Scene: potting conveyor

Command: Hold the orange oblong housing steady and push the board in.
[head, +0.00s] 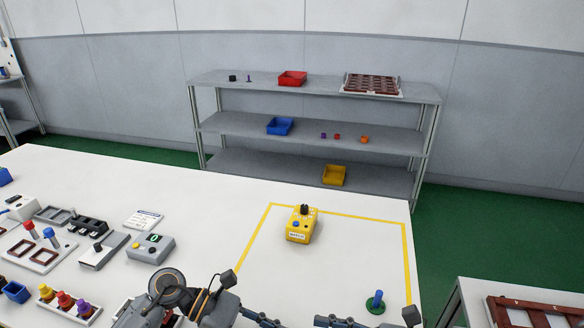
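I cannot make out an orange oblong housing or a board on the part of the white table (215,190) in view. Only parts of my arms show at the bottom edge. My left gripper (228,279) shows as a dark tip and grey links over the near table. A similar dark tip at the lower right seems to be part of my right gripper (411,315). The rest of both grippers is cut off or hidden, so I cannot see whether they are open or hold anything.
A yellow control box (300,224) stands inside a yellow-taped area. A blue peg on a green disc (376,302) stands near its right line. Grey devices (151,248) and trays crowd the left side. A shelf (310,125) with bins stands behind.

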